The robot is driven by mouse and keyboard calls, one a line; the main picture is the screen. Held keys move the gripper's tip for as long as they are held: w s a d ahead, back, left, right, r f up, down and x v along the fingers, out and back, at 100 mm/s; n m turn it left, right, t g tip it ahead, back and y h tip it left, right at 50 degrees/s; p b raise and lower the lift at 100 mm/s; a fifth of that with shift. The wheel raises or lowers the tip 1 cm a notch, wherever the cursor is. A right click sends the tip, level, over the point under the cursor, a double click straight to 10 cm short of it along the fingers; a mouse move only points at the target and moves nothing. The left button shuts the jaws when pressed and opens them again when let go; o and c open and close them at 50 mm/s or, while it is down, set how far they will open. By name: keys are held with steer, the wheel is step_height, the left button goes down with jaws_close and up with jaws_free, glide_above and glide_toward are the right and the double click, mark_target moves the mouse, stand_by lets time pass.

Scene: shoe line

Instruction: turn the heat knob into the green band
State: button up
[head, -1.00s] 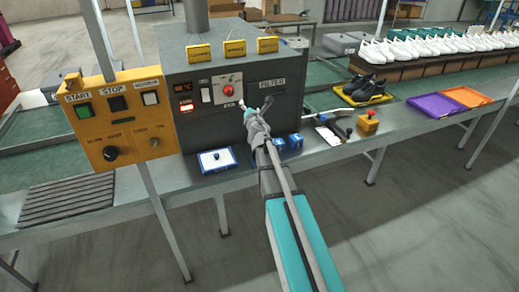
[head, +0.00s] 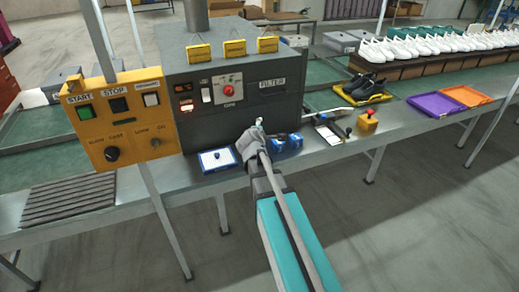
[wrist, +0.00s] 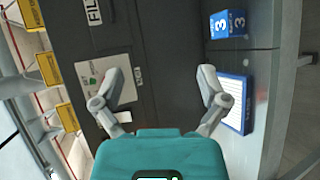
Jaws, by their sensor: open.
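The red knob (head: 229,91), which looks like the heat knob, sits on a white plate on the front of the dark grey machine (head: 183,69). Its pointer angle and any green band are too small to make out. In the wrist view the white plate (wrist: 88,80) shows at left, partly behind a finger, and I cannot see the knob there. My gripper (wrist: 160,78) is open and empty, its fingers spread before the machine front. In the head view my gripper (head: 256,130) is below and right of the knob, apart from it.
Yellow tags (head: 235,48) line the machine's top. A red-topped yellow button box (head: 368,121) stands right.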

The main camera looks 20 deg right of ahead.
steer(key=s+a+f+m+g+y, duration=0.1)
steer(key=s+a+f+m+g, duration=0.1)
steer(key=s+f+m+g, duration=0.1)
steer(key=shift+s+a+f+m+g+p, duration=0.35)
steer(key=shift+s+f+m, duration=0.25)
steer(key=shift+s+m, duration=0.65)
steer(key=shift+s+n, duration=0.15)
steer(key=shift+n, duration=0.1)
steer(key=s+a+f+m+g+y, duration=0.2)
steer(key=s+a, duration=0.4)
steer(key=s, duration=0.3)
steer(key=s+a+f+m+g+y+p, duration=0.1)
steer(key=s+a+f+m+g+y, duration=0.2)
steer(key=s+a, duration=0.4)
steer(key=s+m+g+y, duration=0.1)
steer(key=s+m+g, duration=0.1)
steer(key=shift+a+m+g, duration=0.15)
steer(key=shift+m+g, duration=0.15)
steer(key=shift+g, duration=0.05)
steer(key=shift+w, duration=0.1)
